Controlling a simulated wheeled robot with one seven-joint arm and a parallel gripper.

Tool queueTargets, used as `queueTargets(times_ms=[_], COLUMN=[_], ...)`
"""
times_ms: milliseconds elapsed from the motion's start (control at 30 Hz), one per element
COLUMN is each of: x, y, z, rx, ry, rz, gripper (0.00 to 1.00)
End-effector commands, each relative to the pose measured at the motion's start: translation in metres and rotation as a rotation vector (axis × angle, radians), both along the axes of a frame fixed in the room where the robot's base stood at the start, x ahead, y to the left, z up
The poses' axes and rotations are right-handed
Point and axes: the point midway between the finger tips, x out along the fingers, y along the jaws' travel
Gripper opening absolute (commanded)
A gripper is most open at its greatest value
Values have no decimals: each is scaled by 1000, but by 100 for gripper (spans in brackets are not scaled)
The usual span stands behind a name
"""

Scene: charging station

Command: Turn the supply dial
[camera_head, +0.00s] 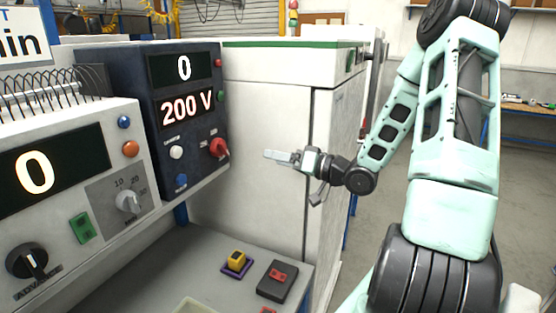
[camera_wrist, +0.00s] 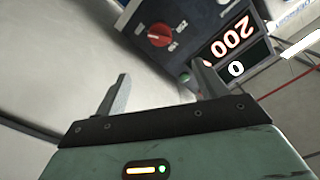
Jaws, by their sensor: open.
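The dark blue supply unit (camera_head: 190,118) shows 0 on its upper display and 200 V on the lower one. Its red dial (camera_head: 218,148) sits at the lower right of the panel, with small labels around it. In the wrist view the red dial (camera_wrist: 160,35) is ahead of the fingers, in the gap between them and above the tips. My gripper (camera_head: 272,156) is open and empty, to the right of the dial and apart from it. Both fingers of my gripper (camera_wrist: 160,72) show in the wrist view. The dial's exact setting is too small to read.
Beside the red dial are a white knob (camera_head: 176,152) and a blue knob (camera_head: 181,181). A grey unit (camera_head: 60,185) with a display of 0 stands at the left. A white cabinet (camera_head: 260,110) stands behind my gripper. Below is a bench with a yellow button (camera_head: 238,258) and a black box (camera_head: 277,281).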

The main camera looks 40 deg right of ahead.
Motion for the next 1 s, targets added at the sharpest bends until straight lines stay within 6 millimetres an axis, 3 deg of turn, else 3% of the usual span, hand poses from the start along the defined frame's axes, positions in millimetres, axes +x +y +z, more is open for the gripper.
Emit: queueTargets(times_ms=[233, 367, 667, 800, 1000], x=[1, 3, 9, 5, -5], y=[1, 6, 30, 40, 51], z=[0, -4, 1, 19, 43], rx=[-8, -111, -756, -1047, -1314], ry=[0, 14, 25, -3, -44], rz=[1, 8, 27, 13, -17], gripper=[71, 71, 71, 71, 71])
